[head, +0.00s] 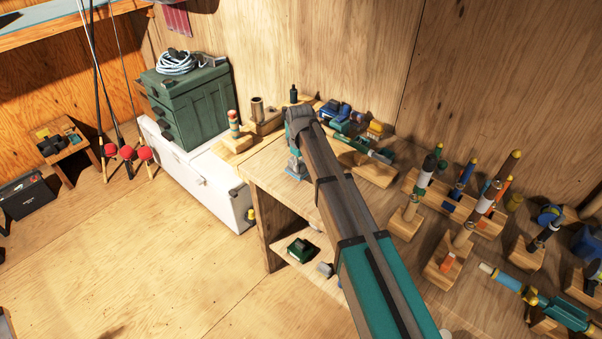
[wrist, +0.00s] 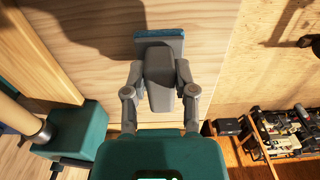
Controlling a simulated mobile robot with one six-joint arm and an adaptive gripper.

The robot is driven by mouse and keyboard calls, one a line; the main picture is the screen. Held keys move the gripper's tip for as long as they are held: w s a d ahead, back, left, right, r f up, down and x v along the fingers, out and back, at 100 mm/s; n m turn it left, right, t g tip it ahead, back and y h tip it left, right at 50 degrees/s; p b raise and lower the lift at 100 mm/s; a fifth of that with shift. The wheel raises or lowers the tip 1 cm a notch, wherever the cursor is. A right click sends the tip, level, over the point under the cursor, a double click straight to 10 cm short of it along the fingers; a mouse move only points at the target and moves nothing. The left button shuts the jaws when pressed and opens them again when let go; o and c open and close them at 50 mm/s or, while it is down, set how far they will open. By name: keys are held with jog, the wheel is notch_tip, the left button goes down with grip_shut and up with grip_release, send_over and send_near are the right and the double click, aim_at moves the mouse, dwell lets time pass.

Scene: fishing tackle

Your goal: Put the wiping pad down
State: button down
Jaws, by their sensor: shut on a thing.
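The wiping pad (wrist: 158,42) shows in the wrist view as a flat grey block with a blue edge and a grey handle (wrist: 159,80). My gripper (wrist: 157,88) has its two grey fingers on either side of that handle and is shut on it. In the head view my gripper (head: 296,164) points down over the left end of the wooden workbench (head: 262,170). I cannot tell whether the pad touches the wooden surface.
Reels (head: 345,115) on the bench stand right of my gripper, with several rod parts on wooden stands farther right. A small wooden post stand (head: 234,135) is to the left. A white cooler (head: 200,180) carries a green tackle box (head: 188,100). The left floor has free room.

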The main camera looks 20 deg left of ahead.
aim_at(301, 163)
jog(key=shift+f+b, duration=1.05)
jog(key=shift+f, duration=0.3)
jog(key=shift+f, duration=0.15)
jog(key=shift+c, duration=2.1)
grip_release()
notch_tip(301, 163, up, 12)
jog(key=p, duration=1.2)
jog(key=shift+d, duration=0.1)
jog(key=shift+s, duration=0.15)
